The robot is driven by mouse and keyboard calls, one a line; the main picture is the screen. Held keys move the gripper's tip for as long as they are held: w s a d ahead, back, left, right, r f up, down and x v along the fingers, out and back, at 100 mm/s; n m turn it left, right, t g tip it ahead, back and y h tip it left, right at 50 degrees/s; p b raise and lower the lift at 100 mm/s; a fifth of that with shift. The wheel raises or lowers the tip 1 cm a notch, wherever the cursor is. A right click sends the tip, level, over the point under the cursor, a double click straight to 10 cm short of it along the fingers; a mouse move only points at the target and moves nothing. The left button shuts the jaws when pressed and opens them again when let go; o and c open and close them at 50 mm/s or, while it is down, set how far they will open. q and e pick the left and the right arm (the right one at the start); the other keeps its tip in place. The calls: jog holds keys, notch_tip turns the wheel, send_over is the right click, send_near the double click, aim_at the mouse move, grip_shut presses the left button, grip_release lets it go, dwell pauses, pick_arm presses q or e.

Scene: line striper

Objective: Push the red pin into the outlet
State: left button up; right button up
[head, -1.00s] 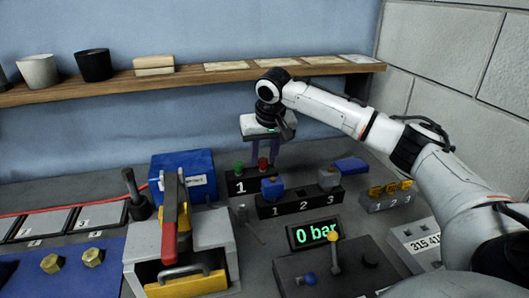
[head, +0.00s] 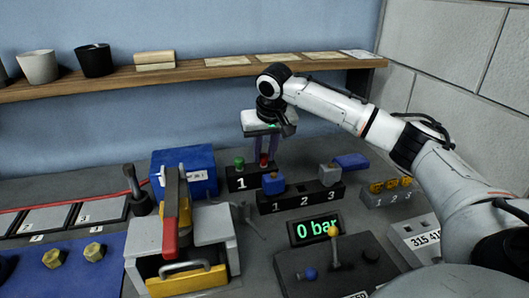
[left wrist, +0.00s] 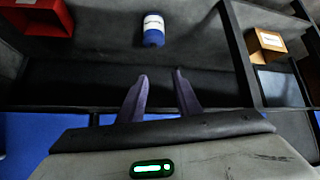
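The red pin (head: 263,160) stands in the black block marked 1 (head: 241,183) in the head view, to the right of a green pin (head: 240,163). My right gripper (head: 265,157) points down over the red pin. Its two purple fingers are apart and reach to about the pin's height, one on each side. I cannot tell whether they touch the pin. No part is clearly recognisable as the outlet. My left gripper (left wrist: 162,85) shows in the left wrist view with its fingers apart and nothing between them.
A black block marked 1 2 3 (head: 303,199) with blue and grey parts stands in front. A gauge reading 0 bar (head: 315,230) and a lever panel (head: 335,265) are nearer. A red-handled clamp (head: 170,237) stands left. A wooden shelf (head: 200,74) runs behind.

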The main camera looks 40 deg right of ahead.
jog(key=shift+r, duration=0.65)
jog(key=shift+r, duration=3.35)
